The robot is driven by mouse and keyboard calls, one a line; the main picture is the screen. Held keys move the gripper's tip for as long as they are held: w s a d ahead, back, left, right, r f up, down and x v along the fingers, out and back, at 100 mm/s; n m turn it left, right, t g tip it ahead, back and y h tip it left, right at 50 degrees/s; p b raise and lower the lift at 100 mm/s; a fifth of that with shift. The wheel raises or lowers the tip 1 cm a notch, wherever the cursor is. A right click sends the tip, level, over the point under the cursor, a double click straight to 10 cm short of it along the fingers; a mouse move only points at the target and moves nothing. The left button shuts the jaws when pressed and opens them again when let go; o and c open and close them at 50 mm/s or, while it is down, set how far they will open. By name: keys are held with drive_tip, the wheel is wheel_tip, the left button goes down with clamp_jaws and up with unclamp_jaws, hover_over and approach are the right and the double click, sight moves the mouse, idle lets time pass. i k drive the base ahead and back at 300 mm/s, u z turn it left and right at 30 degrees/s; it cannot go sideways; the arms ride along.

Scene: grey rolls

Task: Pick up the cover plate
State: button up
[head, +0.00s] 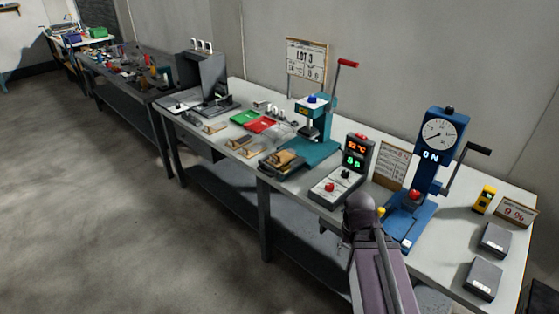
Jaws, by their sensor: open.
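I cannot tell for sure which item is the cover plate. Two dark grey flat blocks lie apart on the right end of the bench: an upper block (494,240) and a lower block (483,279). Small flat tan and dark pieces (240,143) lie near the bench's front edge, left of the teal press; they are too small to make out. My arm rises from the bottom edge in front of the bench, right of centre. Its visible part ends in a dark rounded joint.
The light-topped bench (330,219) carries a blue gauge press (411,217), a display box (342,182), a teal lever press (313,130), green and red trays (262,124) and a dark screen (213,75). A cluttered dark bench (118,72) stands behind left. The left floor is clear.

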sight(283, 154)
drive_tip(key=u, duration=0.35)
drive_tip(key=i, duration=0.85)
drive_tip(key=u, duration=0.1)
